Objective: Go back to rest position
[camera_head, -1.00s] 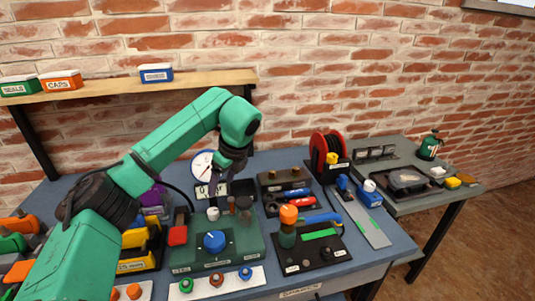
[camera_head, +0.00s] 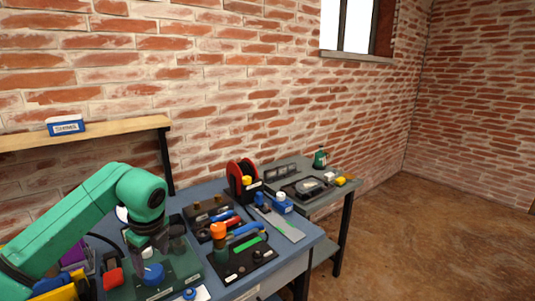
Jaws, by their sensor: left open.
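My left arm, green with dark joints, comes in from the left over the blue workbench (camera_head: 316,236). Its wrist bends down over the green fixture (camera_head: 190,270) with a blue knob (camera_head: 153,274). My left gripper (camera_head: 152,246) points down above this fixture, its fingers dark and partly lost against the dark parts behind. It is open, and I see nothing held in it. My right gripper is not in view.
A side table (camera_head: 318,205) adjoins at the right. A wall shelf (camera_head: 110,131) holds a blue bin (camera_head: 66,125). The floor at right is clear.

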